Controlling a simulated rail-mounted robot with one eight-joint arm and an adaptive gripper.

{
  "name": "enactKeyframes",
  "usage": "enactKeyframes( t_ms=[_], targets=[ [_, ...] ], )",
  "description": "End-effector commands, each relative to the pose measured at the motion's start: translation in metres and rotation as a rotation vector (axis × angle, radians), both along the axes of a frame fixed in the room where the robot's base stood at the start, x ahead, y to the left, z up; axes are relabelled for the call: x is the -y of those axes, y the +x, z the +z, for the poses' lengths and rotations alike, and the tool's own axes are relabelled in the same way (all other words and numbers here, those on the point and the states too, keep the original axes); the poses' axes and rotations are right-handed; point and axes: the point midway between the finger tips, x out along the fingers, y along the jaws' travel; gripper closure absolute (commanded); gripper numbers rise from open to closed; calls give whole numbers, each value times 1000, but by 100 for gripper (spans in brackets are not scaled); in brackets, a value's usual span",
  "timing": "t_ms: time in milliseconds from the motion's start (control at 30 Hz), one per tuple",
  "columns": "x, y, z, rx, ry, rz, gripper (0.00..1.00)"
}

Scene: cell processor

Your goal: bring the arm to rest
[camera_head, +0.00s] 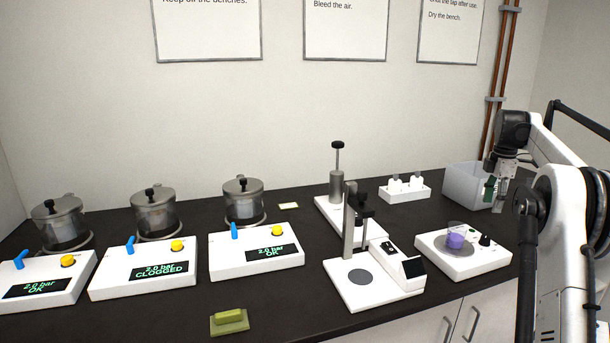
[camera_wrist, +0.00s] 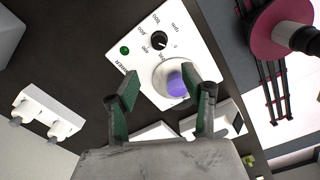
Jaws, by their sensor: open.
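My gripper (camera_head: 496,189) is at the right of the head view, raised over the bench, in front of the grey bin and above the back of the stirrer. In the wrist view its green-padded fingers (camera_wrist: 166,94) are spread apart with nothing between them. Past the fingers lies the white stirrer (camera_wrist: 145,55) with a dark knob and a green light. A beaker with purple contents (camera_wrist: 178,85) stands on it, apart from the fingers. The head view also shows the stirrer (camera_head: 462,262) and the purple beaker (camera_head: 455,240). My arm is bent at the right edge.
A press-like device (camera_head: 375,285) stands left of the stirrer. A white bottle rack (camera_head: 405,194) and grey bin (camera_head: 465,187) are behind. A green sponge (camera_head: 230,317) lies near the front edge.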

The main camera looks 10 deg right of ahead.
Motion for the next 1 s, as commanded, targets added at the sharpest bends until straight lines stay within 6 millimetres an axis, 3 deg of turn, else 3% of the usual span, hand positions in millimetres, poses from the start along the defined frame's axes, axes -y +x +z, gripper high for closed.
enactKeyframes(
  t_ms=[267,467,700,1000],
  targets=[
    [-75,-10,48,68,-26,-151,56],
    [-132,-30,76,130,-34,-278,56],
    [-200,-66,98,205,-24,-426,56],
    [-278,-127,107,299,17,-609,56]
  ],
)
